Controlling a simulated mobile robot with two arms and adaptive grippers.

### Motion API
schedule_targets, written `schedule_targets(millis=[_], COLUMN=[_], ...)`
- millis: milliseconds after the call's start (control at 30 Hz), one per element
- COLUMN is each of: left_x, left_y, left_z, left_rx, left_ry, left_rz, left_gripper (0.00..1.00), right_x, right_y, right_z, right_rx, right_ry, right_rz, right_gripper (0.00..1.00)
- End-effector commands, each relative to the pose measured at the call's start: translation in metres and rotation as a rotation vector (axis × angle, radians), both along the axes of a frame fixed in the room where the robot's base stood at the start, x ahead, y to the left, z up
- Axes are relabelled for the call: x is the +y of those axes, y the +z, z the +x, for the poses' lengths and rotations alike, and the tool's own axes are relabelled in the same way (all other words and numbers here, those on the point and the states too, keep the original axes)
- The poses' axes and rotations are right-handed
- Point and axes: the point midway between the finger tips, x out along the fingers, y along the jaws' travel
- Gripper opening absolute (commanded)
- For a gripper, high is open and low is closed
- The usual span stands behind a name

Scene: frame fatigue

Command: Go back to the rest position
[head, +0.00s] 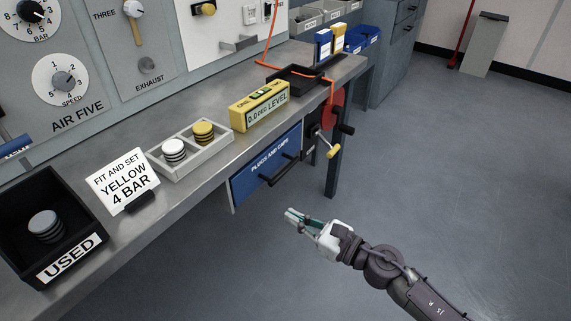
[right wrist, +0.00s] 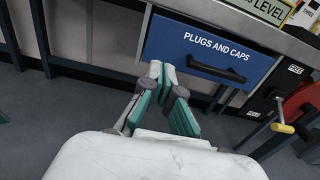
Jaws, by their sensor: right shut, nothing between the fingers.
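My right gripper (head: 295,218) is shut and empty. It hangs over the open floor in front of the bench, with the arm coming in from the lower right. In the right wrist view the closed fingers (right wrist: 165,85) point toward the blue drawer marked PLUGS AND CAPS (right wrist: 205,50), apart from it. The drawer (head: 262,172) looks closed under the bench and has a black handle (head: 280,170). My left gripper is in neither view.
The bench (head: 190,195) holds a USED bin (head: 75,262), a YELLOW 4 BAR sign (head: 122,180), a tray of discs (head: 190,165) and a yellow level (head: 260,105). A crank with a yellow handle (head: 332,151) sticks out at the right. The grey floor (head: 450,180) is clear.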

Motion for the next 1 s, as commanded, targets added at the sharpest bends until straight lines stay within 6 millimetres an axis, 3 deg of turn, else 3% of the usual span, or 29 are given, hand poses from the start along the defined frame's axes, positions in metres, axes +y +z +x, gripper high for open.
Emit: schedule_targets(millis=[167, 267, 367, 433, 500, 600, 700, 867, 900, 1000], left_x=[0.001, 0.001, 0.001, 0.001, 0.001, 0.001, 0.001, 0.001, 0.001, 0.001], left_y=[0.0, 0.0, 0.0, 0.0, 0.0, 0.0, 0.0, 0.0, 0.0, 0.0], left_z=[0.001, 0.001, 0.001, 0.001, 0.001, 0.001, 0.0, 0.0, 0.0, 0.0], left_rx=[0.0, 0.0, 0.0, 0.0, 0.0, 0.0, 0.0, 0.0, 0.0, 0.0], left_ry=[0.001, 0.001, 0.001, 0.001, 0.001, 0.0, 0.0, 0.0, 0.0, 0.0], left_rz=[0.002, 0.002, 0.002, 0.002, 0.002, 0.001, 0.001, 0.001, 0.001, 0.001], left_gripper=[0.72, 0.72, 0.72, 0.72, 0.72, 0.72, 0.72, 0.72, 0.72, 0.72], right_x=[-0.003, -0.019, -0.058, -0.098, -0.133, -0.167, -0.185, -0.195, -0.196, -0.196], right_y=[0.001, 0.003, -0.012, -0.042, -0.081, -0.135, -0.175, -0.216, -0.223, -0.237], right_z=[0.002, 0.011, 0.021, 0.018, 0.002, -0.037, -0.08, -0.142, -0.156, -0.191], right_rx=[0.048, 0.221, 0.536, 0.795, 1.021, 1.26, 1.41, 1.533, -1.526, -1.373], right_ry=[-0.036, -0.169, -0.411, -0.624, -0.832, -1.101, -1.329, -1.627, 1.67, 1.623], right_rz=[0.054, 0.252, 0.612, 0.923, 1.215, 1.562, 1.827, 2.119, -2.147, -2.013], right_gripper=[0.0, 0.0, 0.0, 0.0, 0.0, 0.0, 0.0, 0.0, 0.0, 0.0])
